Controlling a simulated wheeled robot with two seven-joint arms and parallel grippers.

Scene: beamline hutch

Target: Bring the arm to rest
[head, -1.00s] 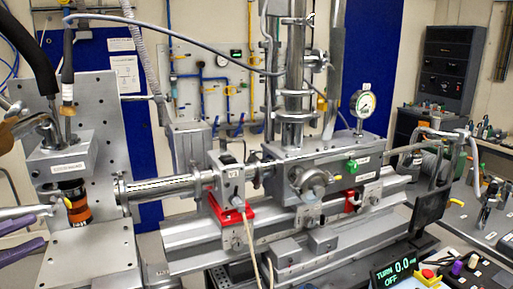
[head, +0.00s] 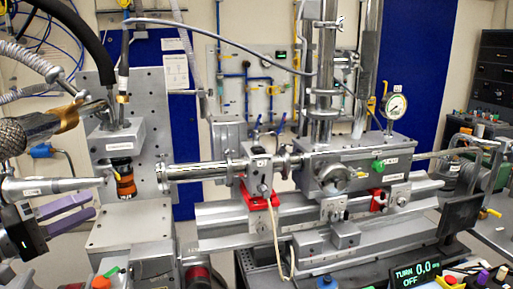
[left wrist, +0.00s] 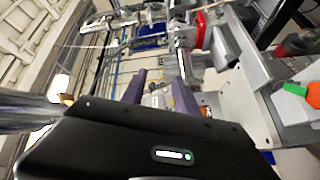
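My left gripper (head: 92,208) shows at the left of the head view, with a black body and two purple fingers. The fingers stand apart with nothing between them, so it is open and empty. It is left of the grey block with the orange and black ring (head: 126,186) under it; a gap shows between them in the picture. In the left wrist view the two purple fingers (left wrist: 158,76) also point away from the black gripper body, clearly apart. My right gripper is in neither view.
A grey upright plate (head: 151,110) stands behind the block. A steel tube (head: 205,171) runs right to a metal housing with a pressure gauge (head: 396,105). A cable hangs over the bench. A small display (head: 416,276) reads "TURN 0.0 OFF". Blue panels stand behind.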

